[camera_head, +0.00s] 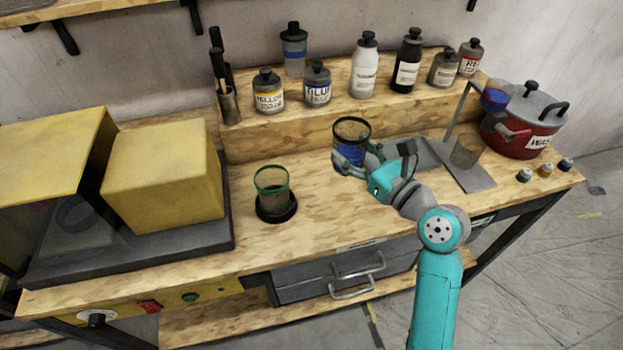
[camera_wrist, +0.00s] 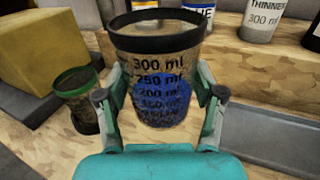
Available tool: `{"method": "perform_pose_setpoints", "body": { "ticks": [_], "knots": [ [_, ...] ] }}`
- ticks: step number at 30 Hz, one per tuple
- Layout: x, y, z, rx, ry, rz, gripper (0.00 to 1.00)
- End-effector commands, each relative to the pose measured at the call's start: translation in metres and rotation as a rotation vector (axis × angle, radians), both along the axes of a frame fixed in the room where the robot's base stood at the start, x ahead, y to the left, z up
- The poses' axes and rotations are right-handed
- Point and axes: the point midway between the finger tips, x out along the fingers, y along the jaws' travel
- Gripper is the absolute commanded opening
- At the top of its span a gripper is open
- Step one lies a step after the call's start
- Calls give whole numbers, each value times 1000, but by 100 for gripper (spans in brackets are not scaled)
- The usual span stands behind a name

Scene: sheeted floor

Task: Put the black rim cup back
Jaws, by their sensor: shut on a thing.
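The black rim cup (camera_head: 352,131) is a clear measuring cup with a black rim and blue liquid in its lower part. My gripper (camera_head: 352,163) is shut on its sides, and the cup looks upright. In the wrist view the black rim cup (camera_wrist: 157,65) fills the middle, with millilitre marks facing me, between the fingers of my gripper (camera_wrist: 160,105). I cannot tell whether its base touches the bench. A green rim cup (camera_head: 272,187) stands on a round black base (camera_head: 277,212) to its left.
Several bottles stand on the raised shelf (camera_head: 300,132) behind. A yellow block (camera_head: 165,178) is at left. A grey plate (camera_head: 470,178) with another clear cup (camera_head: 466,152) and a red pot (camera_head: 525,135) are at right. Bench between the green rim cup and my gripper is clear.

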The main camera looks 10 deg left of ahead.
Motion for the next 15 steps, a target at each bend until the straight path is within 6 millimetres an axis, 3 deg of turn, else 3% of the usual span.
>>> {"method": "perform_pose_setpoints", "body": {
  "ticks": [4, 12, 15],
  "knots": [
    [0, 0, -10, 0, 3, 0, 22],
    [0, 0, -54, 1, 4, 0, 22],
    [0, 0, -61, 1, 1, 0, 22]
  ]
}}
